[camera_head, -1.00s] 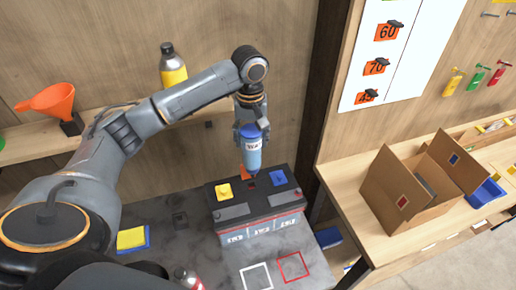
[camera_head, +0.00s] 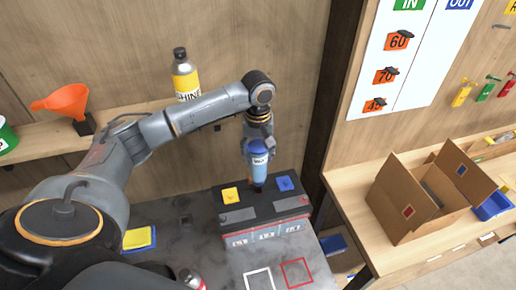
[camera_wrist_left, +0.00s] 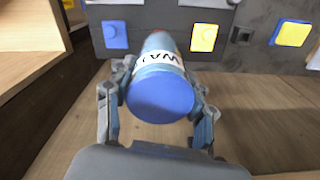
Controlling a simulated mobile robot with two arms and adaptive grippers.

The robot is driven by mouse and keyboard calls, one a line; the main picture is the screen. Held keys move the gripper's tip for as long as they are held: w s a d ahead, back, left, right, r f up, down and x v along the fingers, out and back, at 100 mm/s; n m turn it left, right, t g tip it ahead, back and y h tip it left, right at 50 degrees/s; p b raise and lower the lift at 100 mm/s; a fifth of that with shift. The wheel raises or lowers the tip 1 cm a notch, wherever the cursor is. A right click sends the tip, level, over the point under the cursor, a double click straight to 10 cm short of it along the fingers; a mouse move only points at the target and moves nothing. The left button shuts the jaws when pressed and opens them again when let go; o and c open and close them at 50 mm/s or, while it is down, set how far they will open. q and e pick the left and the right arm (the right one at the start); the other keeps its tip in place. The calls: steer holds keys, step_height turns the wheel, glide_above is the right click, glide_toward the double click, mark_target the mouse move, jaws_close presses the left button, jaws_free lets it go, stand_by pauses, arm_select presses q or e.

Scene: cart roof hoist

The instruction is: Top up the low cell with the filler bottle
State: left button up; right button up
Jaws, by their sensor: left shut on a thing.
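The filler bottle (camera_head: 259,168) is blue with a white label and hangs upside down, its tip down at the top of the dark battery (camera_head: 240,228). My left gripper (camera_head: 258,150) is shut around the bottle; in the left wrist view the bottle's blue base (camera_wrist_left: 160,98) sits between the fingers. The tip is between a yellow cap (camera_head: 230,194) and a blue cap (camera_head: 284,183). The bottle hides the spot under it, so I cannot tell whether the tip is inside a cell opening. My right gripper is not in view.
A shelf behind holds an orange funnel (camera_head: 64,101) and a yellow-labelled bottle (camera_head: 185,77). A yellow-and-blue sponge (camera_head: 138,238) lies left of the battery. White and red squares mark the front bench. An open cardboard box (camera_head: 405,215) stands on the right bench.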

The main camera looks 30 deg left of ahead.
arm_select(q)
steer(key=shift+f, duration=1.55)
stand_by(6.5)
